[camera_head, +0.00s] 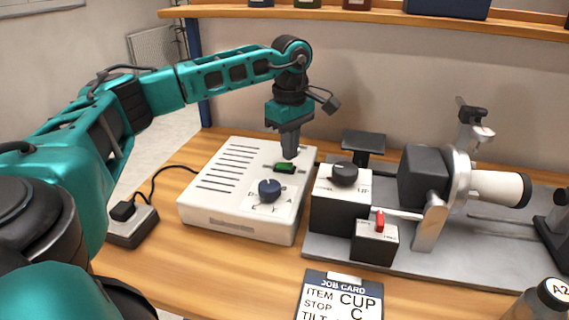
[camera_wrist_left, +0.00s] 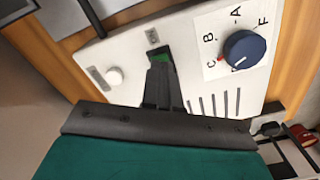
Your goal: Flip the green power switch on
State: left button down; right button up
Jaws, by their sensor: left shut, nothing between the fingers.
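The green power switch (camera_head: 285,168) sits on top of the white control box (camera_head: 225,225), toward its back right. My left gripper (camera_head: 289,157) points down with its fingertips right above or at the switch; I cannot tell whether they touch it. It is shut with nothing between the fingers. Which way the switch is tipped is not clear. My right gripper is not in view.
A dark blue dial (camera_head: 269,189) is in front of the switch, and also shows in the left wrist view (camera_wrist_left: 245,49). To the right stands a fixture with a black knob (camera_head: 344,174), a red lever (camera_head: 380,220) and a white cup (camera_head: 498,188). A job card (camera_head: 340,298) lies in front.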

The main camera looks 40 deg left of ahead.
aim_at(290, 165)
pick_arm(q)
jog(key=shift+f+b, duration=0.5)
jog(key=shift+f, duration=0.6)
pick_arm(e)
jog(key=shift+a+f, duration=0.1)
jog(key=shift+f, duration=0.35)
pick_arm(q)
jog(key=shift+r+p, duration=0.8)
jog(key=shift+p, duration=0.05)
jog(key=shift+r+p, duration=0.6)
jog(key=shift+r, duration=0.1)
notch_tip(290, 165, up, 2)
jog(key=shift+p, duration=0.95)
jog(key=shift+r+p, duration=0.8)
jog(key=shift+r, duration=0.2)
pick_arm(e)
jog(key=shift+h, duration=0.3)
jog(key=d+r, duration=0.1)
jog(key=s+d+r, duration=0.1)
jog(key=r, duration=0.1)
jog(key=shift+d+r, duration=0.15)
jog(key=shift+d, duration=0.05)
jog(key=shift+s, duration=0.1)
